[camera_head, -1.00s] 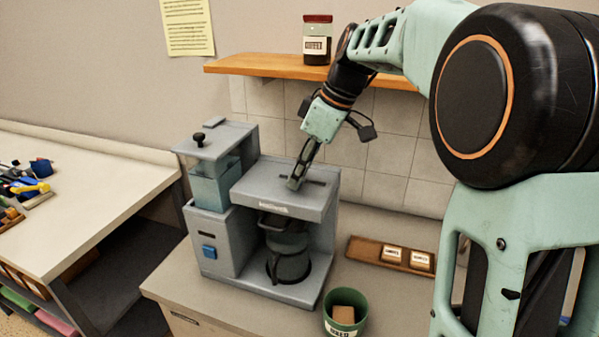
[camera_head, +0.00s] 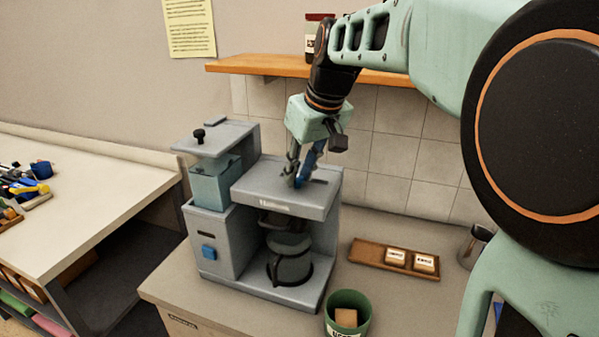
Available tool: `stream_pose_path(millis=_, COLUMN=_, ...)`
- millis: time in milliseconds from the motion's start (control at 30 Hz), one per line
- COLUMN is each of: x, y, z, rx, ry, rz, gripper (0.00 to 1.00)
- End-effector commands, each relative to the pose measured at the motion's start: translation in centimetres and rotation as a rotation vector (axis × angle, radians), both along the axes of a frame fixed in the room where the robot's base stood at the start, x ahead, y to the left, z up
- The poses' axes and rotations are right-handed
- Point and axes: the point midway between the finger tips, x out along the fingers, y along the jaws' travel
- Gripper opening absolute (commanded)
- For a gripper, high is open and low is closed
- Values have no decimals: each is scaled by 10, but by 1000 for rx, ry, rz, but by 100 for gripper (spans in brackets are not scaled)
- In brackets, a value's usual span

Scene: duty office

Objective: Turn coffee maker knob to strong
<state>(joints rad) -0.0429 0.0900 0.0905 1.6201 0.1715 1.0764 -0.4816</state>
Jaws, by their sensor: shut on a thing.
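The grey coffee maker (camera_head: 265,200) stands on the counter, with a glass carafe (camera_head: 290,262) in its bay. My gripper (camera_head: 297,180) points down onto the top of the brewing head, near a dark slot in that surface. Its fingers are shut on a small part there, which looks like the knob; the fingers hide it, so its setting cannot be read. A black round handle (camera_head: 198,135) sits on the lid over the water tank (camera_head: 215,182). A blue switch (camera_head: 208,252) is on the front left of the machine.
A wooden tray with two labelled packets (camera_head: 365,253) lies right of the machine. A green bin (camera_head: 350,298) stands in front, a metal cup (camera_head: 472,245) at the right. A wooden shelf (camera_head: 270,67) with a jar (camera_head: 314,35) hangs behind my arm.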

Motion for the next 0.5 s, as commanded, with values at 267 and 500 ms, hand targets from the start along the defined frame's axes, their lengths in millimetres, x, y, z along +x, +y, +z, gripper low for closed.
stream_pose_path(millis=267, x=-1, y=3, z=0, rx=-1, ry=-1, rz=-258, gripper=0)
stream_pose_path(millis=500, x=-2, y=5, z=0, rx=-2, ry=0, rz=-486, gripper=0)
